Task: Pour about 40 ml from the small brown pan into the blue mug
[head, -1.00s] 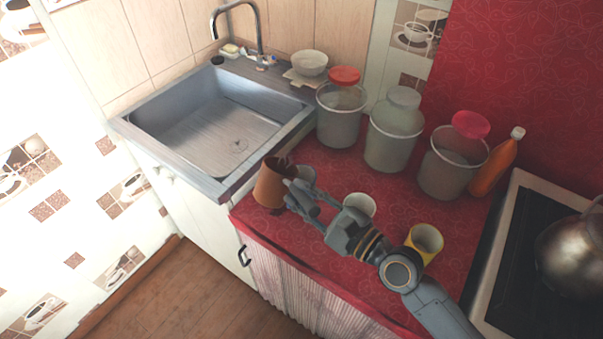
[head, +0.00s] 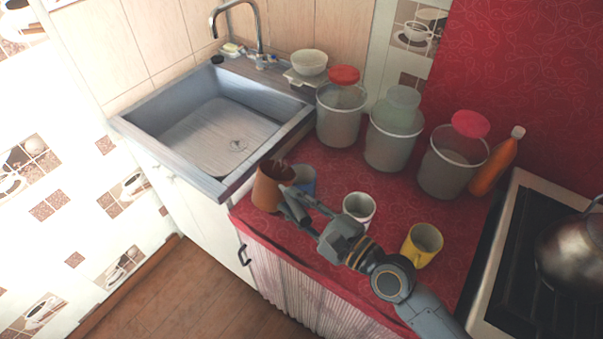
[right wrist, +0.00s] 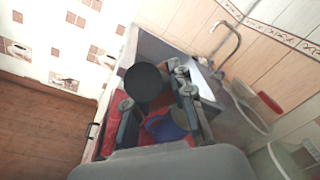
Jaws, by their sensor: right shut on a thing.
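The small brown pan (head: 268,190) is near the left front corner of the red counter, close to the sink, and looks nearly upright. In the right wrist view it is a dark round shape (right wrist: 145,82) between the fingers. My right gripper (head: 288,200) is shut on the pan's right side. The blue mug (head: 304,177) stands just behind and right of the pan, partly hidden by it and the fingers. It also shows blue in the right wrist view (right wrist: 166,127). I cannot see the liquid level in either. My left gripper is not in view.
A white mug (head: 359,209) and a yellow mug (head: 423,246) stand close to my right arm. Several lidded buckets (head: 393,140) and an orange bottle (head: 494,168) line the back. The sink (head: 215,125) is left, the stove with a kettle (head: 575,250) right.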

